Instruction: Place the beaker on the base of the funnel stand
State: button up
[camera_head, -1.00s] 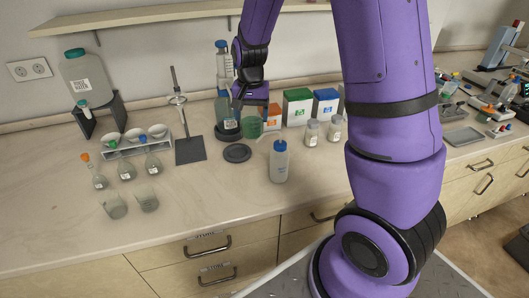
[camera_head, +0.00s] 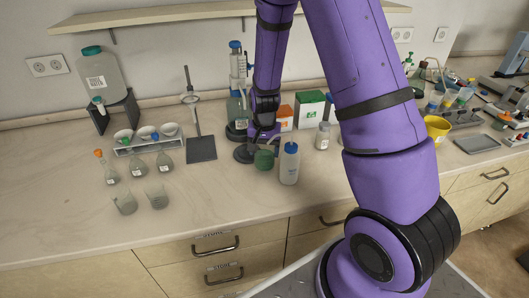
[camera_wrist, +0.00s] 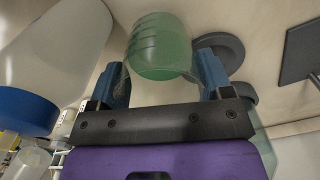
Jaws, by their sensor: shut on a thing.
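My gripper (camera_head: 264,146) is shut on a green, clear-walled beaker (camera_head: 264,160). In the wrist view the beaker (camera_wrist: 160,48) sits between the two blue fingers (camera_wrist: 162,80). It appears roughly upright, close to the white wash bottle; the gap beneath it cannot be judged. The funnel stand (camera_head: 197,122) is to the left of my gripper, with a ring on its rod and a flat dark rectangular base (camera_head: 201,149). The visible part of this base is bare. In the wrist view a dark plate at the right edge looks like the base (camera_wrist: 300,50).
The wash bottle (camera_head: 289,165) stands just right of the beaker. A dark round disc (camera_head: 243,154) lies between beaker and stand base. Bare counter (camera_head: 215,190) lies in front of the stand.

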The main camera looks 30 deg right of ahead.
jog(key=shift+f, duration=0.6)
jog(key=shift+f, duration=0.1)
jog(key=o, duration=0.8)
